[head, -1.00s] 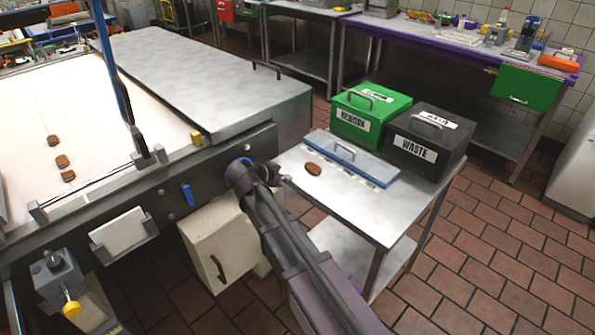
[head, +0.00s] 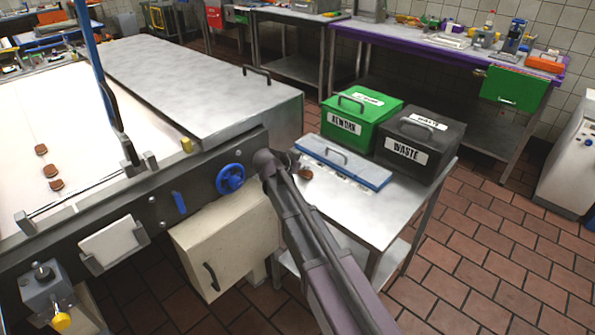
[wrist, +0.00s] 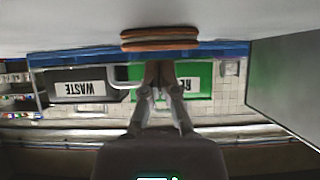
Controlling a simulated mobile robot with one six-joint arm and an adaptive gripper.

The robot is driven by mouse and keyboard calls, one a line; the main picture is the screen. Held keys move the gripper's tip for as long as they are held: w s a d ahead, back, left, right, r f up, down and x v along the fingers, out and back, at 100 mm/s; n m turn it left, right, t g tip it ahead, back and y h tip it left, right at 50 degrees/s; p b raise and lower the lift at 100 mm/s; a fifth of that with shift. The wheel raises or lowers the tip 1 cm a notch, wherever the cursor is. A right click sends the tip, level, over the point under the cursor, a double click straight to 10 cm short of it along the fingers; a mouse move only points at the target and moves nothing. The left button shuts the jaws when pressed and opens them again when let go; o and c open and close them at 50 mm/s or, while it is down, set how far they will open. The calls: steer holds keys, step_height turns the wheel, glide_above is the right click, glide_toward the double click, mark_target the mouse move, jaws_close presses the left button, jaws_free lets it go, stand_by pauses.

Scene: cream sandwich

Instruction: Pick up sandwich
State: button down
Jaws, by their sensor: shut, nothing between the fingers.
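A brown sandwich (head: 305,173) lies on the small steel table (head: 395,212), just beside the end of my arm, which hides part of it. In the wrist view, which is upside down, the sandwich (wrist: 160,39) shows edge-on as two brown layers with a thin filling line. My gripper (wrist: 159,72) points toward it with its fingers together and nothing between them. Its tips appear close to the sandwich; I cannot tell whether they touch. In the head view the fingers are hard to make out.
A blue-lidded tray (head: 343,161) lies behind the sandwich. A green bin (head: 361,119) and a black WASTE bin (head: 419,143) stand behind that. The conveyor (head: 95,140) at left carries more sandwiches (head: 50,170). A blue handwheel (head: 230,179) is left of my arm.

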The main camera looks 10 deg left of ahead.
steer(key=shift+s+f+b, duration=0.1)
steer(key=shift+f+b, duration=0.2)
steer(key=shift+f, duration=0.25)
steer(key=shift+s, duration=0.1)
